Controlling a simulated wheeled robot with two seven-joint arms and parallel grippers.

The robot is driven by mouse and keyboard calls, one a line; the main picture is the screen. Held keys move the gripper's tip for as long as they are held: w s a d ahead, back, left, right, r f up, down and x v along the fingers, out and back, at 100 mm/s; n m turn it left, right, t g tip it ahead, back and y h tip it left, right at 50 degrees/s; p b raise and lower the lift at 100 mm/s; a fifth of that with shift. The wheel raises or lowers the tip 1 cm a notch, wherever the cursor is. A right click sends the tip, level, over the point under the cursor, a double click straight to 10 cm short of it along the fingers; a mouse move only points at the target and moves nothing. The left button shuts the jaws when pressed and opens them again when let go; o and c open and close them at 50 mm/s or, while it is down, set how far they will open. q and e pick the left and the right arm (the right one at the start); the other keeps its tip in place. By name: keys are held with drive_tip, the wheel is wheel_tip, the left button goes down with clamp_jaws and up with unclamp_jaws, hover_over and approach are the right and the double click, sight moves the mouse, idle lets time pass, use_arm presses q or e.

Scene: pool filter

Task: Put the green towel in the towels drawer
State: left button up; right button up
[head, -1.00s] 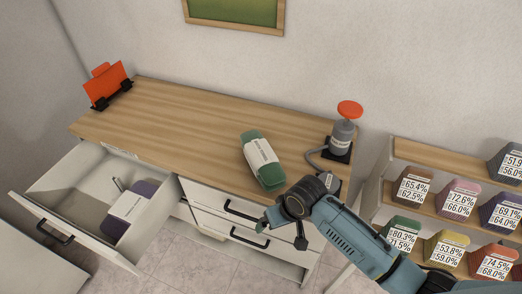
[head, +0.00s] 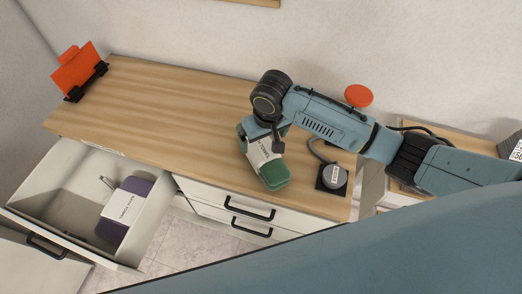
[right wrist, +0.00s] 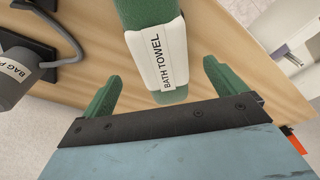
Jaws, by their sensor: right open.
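The green towel (head: 273,172) is a rolled bundle with a white paper band, lying on the wooden counter near its front edge. In the right wrist view the towel (right wrist: 150,12) has a band reading "BATH TOWEL". My right gripper (right wrist: 161,72) is open, its two green fingers on either side of the towel's near end and apart from it. In the head view my right gripper (head: 277,142) is over the towel and hides part of it. The open drawer (head: 45,188) at the left holds a purple towel (head: 137,187) with a white band. My left gripper is out of view.
A grey bag pump (head: 333,177) with a cable stands right of the towel, close to my right arm. An orange card in a black holder (head: 80,72) stands at the counter's far left. Closed drawers (head: 215,207) lie below the towel. The counter's middle is clear.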

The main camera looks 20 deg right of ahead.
sight(262, 146)
drive_tip(key=shift+w+f, duration=0.2)
drive_tip(key=shift+f, duration=0.55)
drive_tip(key=shift+w+f, duration=0.1)
drive_tip(key=shift+f, duration=0.2)
wheel_tip(262, 146, down, 2)
drive_tip(key=shift+w+a+f, duration=0.25)
drive_tip(key=shift+w+f, duration=0.05)
drive_tip(key=shift+f, duration=0.45)
drive_tip(key=shift+w+f, duration=0.1)
drive_tip(key=shift+f, duration=0.7)
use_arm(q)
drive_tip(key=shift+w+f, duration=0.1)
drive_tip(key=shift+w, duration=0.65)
use_arm(e)
drive_tip(key=shift+w, duration=0.1)
drive_tip(key=c, duration=1.4)
